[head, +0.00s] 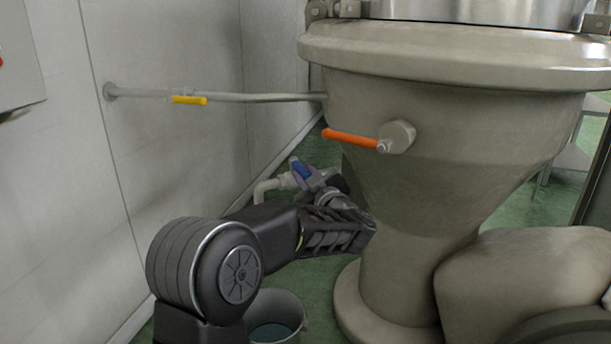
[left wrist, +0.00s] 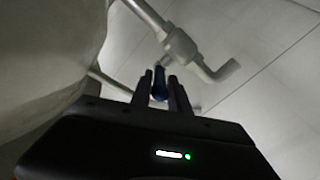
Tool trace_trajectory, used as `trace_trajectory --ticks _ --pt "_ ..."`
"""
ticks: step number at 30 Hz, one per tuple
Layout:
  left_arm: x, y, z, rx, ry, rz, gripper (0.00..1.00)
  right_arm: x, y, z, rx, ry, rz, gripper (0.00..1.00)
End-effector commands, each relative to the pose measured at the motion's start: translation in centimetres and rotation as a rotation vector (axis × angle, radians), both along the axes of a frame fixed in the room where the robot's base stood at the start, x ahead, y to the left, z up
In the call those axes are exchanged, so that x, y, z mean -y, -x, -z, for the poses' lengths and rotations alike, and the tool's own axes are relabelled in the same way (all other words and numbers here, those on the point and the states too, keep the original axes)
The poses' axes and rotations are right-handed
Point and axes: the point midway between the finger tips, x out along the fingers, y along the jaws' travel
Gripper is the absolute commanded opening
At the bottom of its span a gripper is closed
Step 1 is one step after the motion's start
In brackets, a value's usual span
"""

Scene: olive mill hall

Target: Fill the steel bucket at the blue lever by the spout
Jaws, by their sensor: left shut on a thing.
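The blue lever (head: 301,169) sits on a pale valve low beside the big vessel. My left gripper (head: 313,179) is shut on the blue lever. In the left wrist view the lever (left wrist: 159,84) shows between the two dark fingers. The spout (head: 266,187) is a pale pipe that bends down left of the lever; it also shows in the left wrist view (left wrist: 221,71). The steel bucket (head: 299,320) stands on the floor below, partly hidden by my left arm. Blue-green liquid shows inside it. I cannot make out a stream. My right gripper is not in view.
The large beige vessel (head: 440,130) fills the right side. An orange lever (head: 350,139) sticks out of its side. A yellow lever (head: 188,100) is on the thin pipe to the wall. The pale wall (head: 60,200) bounds the left. Green floor shows between.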

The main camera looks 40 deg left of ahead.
Motion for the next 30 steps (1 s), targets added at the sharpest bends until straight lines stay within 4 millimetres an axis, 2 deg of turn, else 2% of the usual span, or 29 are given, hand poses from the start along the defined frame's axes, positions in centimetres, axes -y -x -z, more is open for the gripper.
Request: trace_trajectory --ticks 8,18,27,28,30 --pt "-0.1 0.1 0.0 -0.001 0.001 0.006 0.0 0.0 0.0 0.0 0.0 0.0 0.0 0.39" --pt "-1.3 1.5 0.1 0.002 0.0 0.207 0.0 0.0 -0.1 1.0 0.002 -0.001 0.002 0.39" --pt "-1.3 1.5 0.0 -0.001 -0.001 0.228 0.0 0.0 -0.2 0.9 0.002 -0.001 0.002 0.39" --pt "-1.3 1.5 0.0 -0.001 -0.001 0.228 0.22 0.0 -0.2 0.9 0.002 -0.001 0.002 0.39" --pt "-1.3 1.5 0.0 -0.001 -0.001 0.228 0.28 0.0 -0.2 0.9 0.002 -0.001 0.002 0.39"
